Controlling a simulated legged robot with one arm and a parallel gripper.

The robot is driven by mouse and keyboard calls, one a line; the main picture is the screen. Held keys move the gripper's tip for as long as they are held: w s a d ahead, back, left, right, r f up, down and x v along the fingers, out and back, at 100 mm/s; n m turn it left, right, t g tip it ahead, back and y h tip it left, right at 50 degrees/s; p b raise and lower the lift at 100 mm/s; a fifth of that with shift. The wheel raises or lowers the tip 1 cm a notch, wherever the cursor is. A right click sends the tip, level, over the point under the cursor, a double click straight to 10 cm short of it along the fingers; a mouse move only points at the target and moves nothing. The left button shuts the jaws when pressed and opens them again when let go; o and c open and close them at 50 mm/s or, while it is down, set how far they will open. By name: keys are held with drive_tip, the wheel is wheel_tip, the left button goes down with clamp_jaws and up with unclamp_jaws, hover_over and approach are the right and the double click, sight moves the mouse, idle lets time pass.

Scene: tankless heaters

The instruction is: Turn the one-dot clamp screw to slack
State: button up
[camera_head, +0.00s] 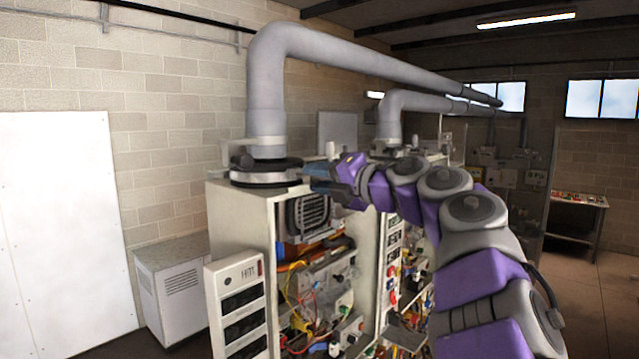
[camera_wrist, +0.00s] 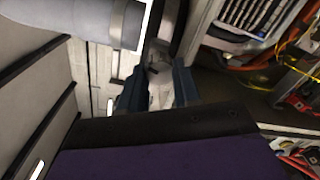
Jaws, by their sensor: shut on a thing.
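A grey pipe (camera_head: 267,85) rises from the top of the nearest heater cabinet, with a pale clamp band (camera_head: 266,146) around its lower end. In the wrist view the pipe (camera_wrist: 70,18) and its band (camera_wrist: 127,24) are at upper left. My gripper (camera_head: 314,180) is beside the dark round collar at the pipe's foot. In the wrist view its two dark blue fingers (camera_wrist: 160,82) are shut on a pale part beside the band, probably the clamp screw. The fingers hide much of this part. I cannot make out any dot marks.
The nearest cabinet (camera_head: 243,218) is open in front, showing loose wires and a grille. A hinged panel (camera_head: 238,300) stands at its front left. A second pipe (camera_head: 391,115) and cabinet stand behind my arm. A low grey box (camera_head: 178,285) is at left; open floor lies at right.

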drive_tip(key=shift+a+f+n, duration=0.1)
drive_tip(key=shift+f+n, duration=0.2)
drive_tip(key=shift+f, duration=0.05)
drive_tip(key=o, duration=1.1)
drive_tip(key=shift+w+r, duration=0.1)
drive_tip(key=shift+c, duration=0.2)
drive_tip(key=shift+r, duration=0.1)
drive_tip(key=shift+s+d+b, duration=0.35)
drive_tip(key=shift+d, duration=0.2)
drive_tip(key=b+v, duration=0.3)
drive_tip(key=v, duration=1.3)
